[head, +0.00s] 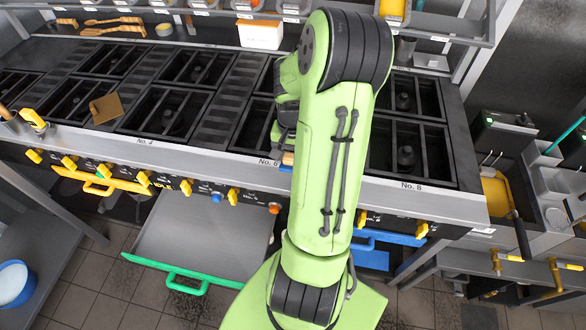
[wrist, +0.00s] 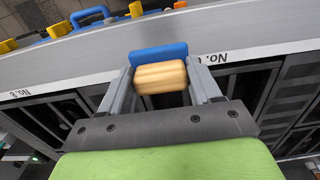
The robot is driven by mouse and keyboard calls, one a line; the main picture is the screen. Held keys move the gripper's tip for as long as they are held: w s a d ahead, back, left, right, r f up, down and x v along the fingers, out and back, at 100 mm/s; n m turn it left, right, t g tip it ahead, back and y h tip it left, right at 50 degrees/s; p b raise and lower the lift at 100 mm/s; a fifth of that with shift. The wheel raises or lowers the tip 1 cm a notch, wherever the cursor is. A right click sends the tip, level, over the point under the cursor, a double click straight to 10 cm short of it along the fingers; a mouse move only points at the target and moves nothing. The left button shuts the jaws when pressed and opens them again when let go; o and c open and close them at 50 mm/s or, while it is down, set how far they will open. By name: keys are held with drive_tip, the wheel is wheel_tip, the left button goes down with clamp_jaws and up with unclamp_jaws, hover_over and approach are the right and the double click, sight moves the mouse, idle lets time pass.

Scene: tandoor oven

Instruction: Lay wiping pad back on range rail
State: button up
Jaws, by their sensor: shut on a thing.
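The wiping pad has a tan, ribbed wooden block (wrist: 160,78) and a blue part (wrist: 158,53). In the wrist view my gripper (wrist: 161,72) is shut on the wooden block, with a grey finger at either side. The range rail (wrist: 90,68) is the grey metal ledge along the range front, close behind the pad in this view. I cannot tell whether they touch. In the head view the rail (head: 215,152) runs across the range. My arm hides most of the gripper there; a sliver of the wooden block (head: 288,158) shows near the "No. 6" label.
Black burner grates (head: 165,112) fill the range top. A brown piece (head: 106,108) lies on a left grate. Yellow knobs (head: 186,187) line the front below the rail. A drawer with a green handle (head: 188,284) stands open below. Wooden utensils (head: 115,28) lie at the back left.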

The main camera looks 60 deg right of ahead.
wheel_tip(320, 180, down, 5)
drive_tip(key=shift+w+f+b, duration=0.1)
drive_tip(key=shift+b, duration=0.2)
drive_tip(key=shift+f, duration=0.1)
drive_tip(key=shift+f, duration=0.15)
drive_tip(key=o, duration=1.2)
